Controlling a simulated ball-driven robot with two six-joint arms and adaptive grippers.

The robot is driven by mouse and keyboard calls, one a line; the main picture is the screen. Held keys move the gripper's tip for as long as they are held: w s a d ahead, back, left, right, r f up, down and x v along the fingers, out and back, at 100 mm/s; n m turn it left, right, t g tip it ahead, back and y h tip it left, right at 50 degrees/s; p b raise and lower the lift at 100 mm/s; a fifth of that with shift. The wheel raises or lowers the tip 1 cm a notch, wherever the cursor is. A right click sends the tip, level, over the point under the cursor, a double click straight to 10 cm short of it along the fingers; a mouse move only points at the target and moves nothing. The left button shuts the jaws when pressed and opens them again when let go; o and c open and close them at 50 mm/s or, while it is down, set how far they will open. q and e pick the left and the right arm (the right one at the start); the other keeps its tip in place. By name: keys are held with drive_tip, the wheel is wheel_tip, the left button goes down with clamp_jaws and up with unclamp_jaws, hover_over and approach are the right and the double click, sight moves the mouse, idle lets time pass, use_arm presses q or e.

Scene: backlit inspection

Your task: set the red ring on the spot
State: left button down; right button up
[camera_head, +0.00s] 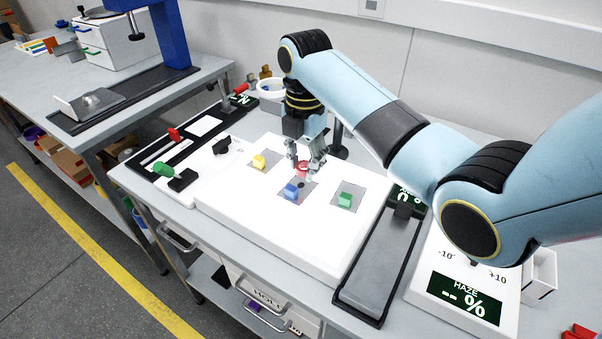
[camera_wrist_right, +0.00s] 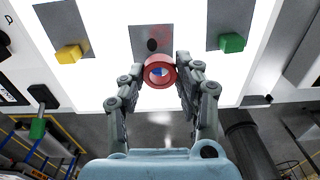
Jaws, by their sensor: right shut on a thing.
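My right gripper (camera_head: 306,172) is shut on the red ring (camera_head: 302,167), over the white light panel (camera_head: 240,205). In the right wrist view the red ring (camera_wrist_right: 160,71) sits between the fingertips (camera_wrist_right: 161,74), and blue shows through its hole. The middle grey patch (camera_wrist_right: 139,33) carries a small dark spot (camera_wrist_right: 152,45) and a faint reddish mark. The ring appears above the panel, near this patch; the exact gap is hard to tell. A blue block (camera_head: 291,191) stands on the same patch in the head view. My left gripper is not in view.
A yellow block (camera_head: 259,162) and a green block (camera_head: 345,200) stand on grey patches either side. A dark-framed grey tray (camera_head: 372,270) and a haze meter (camera_head: 462,290) lie to the right. Black fixtures (camera_head: 185,178) stand left. Bare panel lies in front.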

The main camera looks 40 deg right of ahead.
sight(301, 185)
drive_tip(key=shift+w+d+f, duration=0.1)
drive_tip(key=shift+w+f, duration=0.35)
drive_tip(key=shift+w, duration=0.15)
drive_tip(key=shift+f, duration=2)
drive_tip(key=shift+f, duration=0.1)
drive_tip(key=o, duration=0.8)
wheel_tip(301, 185, up, 12)
drive_tip(key=shift+r, duration=0.15)
